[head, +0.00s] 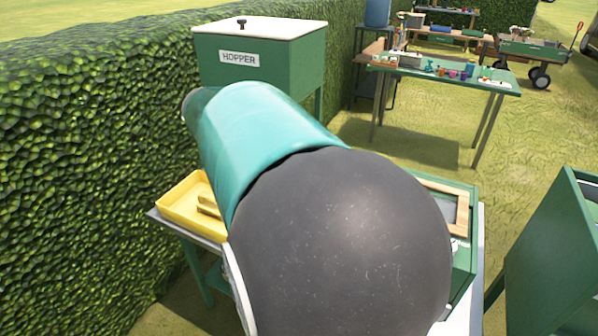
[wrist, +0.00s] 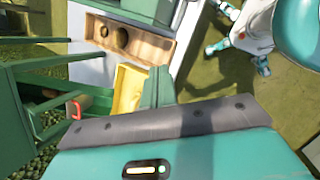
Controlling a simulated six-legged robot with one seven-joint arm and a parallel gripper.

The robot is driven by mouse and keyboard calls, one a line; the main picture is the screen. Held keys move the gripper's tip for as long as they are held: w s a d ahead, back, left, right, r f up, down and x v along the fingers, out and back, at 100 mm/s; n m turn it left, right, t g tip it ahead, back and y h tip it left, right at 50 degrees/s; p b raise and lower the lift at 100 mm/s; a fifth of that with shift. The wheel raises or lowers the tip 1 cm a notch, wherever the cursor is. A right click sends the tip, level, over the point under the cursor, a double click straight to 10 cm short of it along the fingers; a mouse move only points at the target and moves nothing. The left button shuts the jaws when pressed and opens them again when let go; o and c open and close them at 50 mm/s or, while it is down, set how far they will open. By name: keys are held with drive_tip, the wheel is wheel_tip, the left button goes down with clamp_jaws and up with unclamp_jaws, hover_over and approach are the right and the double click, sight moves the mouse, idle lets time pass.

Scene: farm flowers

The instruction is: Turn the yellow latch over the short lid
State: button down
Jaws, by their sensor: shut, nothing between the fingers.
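The yellow latch and the short lid cannot be made out for sure. In the head view my arm covers the middle of the bench, and only the right part of a green box (head: 466,225) with a pale wooden frame (head: 450,192) shows past it. My gripper (wrist: 165,124) shows in the wrist view as a teal housing with a dark grey edge.
A yellow tray (head: 178,204) stands on the bench's left end. A green hopper (head: 262,60) stands behind, beside a hedge (head: 80,130). A green panel (head: 550,260) stands at right. A wooden tray (wrist: 146,46) holds two round brown things; a red hook (wrist: 74,107) is at left.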

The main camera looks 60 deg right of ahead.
drive_tip(key=s+d+n+g, duration=0.2)
drive_tip(key=s+d+g, duration=0.3)
drive_tip(key=d, duration=0.6)
drive_tip(key=shift+t, duration=0.6)
drive_tip(key=x, duration=0.9)
drive_tip(key=shift+s+r, duration=0.2)
drive_tip(key=shift+s, duration=0.15)
drive_tip(key=s+d, duration=0.1)
drive_tip(key=s+d+f, duration=0.1)
drive_tip(key=shift+s+f, duration=0.25)
drive_tip(key=shift+s, duration=0.1)
drive_tip(key=shift+s+d+f, duration=0.1)
drive_tip(key=shift+s+d, duration=0.2)
drive_tip(key=shift+d, duration=0.1)
drive_tip(key=shift+s+d+f+m+g+y, duration=0.1)
drive_tip(key=shift+s+d+m+g+y, duration=0.15)
drive_tip(key=shift+m, duration=0.25)
drive_tip(key=shift+s+d+f+m+g+y, duration=0.1)
drive_tip(key=shift+s+d+m+g, duration=0.05)
drive_tip(key=shift+s+d+m, duration=0.3)
drive_tip(key=shift+a+m, duration=0.15)
drive_tip(key=shift+m, duration=0.2)
drive_tip(key=shift+s+y, duration=0.1)
drive_tip(key=shift+y, duration=0.15)
